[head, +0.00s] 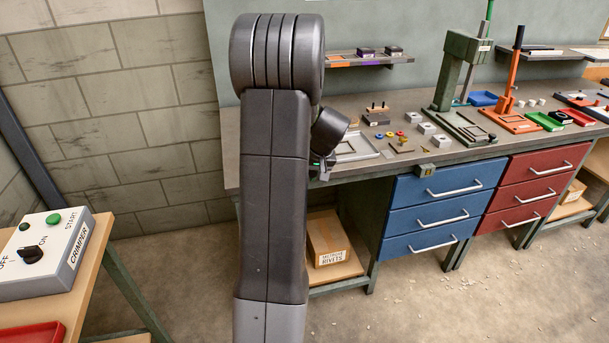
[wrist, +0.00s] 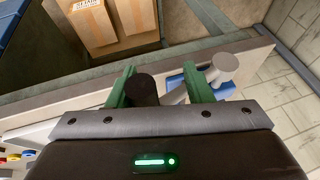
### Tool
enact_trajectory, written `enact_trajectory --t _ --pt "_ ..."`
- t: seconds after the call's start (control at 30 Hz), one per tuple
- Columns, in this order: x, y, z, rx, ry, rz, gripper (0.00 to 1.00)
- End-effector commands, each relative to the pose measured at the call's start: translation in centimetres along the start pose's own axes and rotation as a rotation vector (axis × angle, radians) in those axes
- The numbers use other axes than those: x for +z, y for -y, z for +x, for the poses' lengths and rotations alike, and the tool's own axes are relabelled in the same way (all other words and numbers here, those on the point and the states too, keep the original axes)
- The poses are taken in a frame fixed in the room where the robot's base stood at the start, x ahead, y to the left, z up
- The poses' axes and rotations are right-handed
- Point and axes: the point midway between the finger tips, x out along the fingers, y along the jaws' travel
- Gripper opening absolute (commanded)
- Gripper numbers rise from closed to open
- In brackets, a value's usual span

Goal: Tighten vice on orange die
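My gripper (wrist: 163,84) shows in the wrist view with its two green fingers apart, over the bench's front edge. A dark cylinder (wrist: 143,90) overlaps the left finger in the picture; I cannot tell whether they touch. A blue part (wrist: 178,94) lies beyond and between the fingers, and a grey cylindrical bar (wrist: 222,68) is by the right finger. These may be parts of the vice, but its body is mostly hidden. In the head view my arm covers that left end of the bench. I cannot make out the orange die.
The workbench (head: 232,165) carries presses, trays and small blocks. Blue drawers (head: 432,218) and red drawers (head: 530,190) are beneath. A rivets carton (head: 330,245) stands on the low shelf. A crimper control box (head: 45,255) is at left.

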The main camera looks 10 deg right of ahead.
Motion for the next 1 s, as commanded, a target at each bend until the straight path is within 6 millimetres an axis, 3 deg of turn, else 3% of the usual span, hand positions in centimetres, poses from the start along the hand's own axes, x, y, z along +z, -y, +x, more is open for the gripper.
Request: enact_trajectory --t 0.37,0.47,0.8,1.0 --pt "-0.2 -0.1 -0.9 0.003 -0.008 -0.001 0.43" --pt "-0.2 -0.1 -2.3 0.003 -0.009 -0.001 0.43" --pt "-0.1 0.0 -9.9 0.002 -0.006 -0.002 0.43" --pt "-0.1 0.1 -12.8 0.001 -0.002 -0.003 0.43"
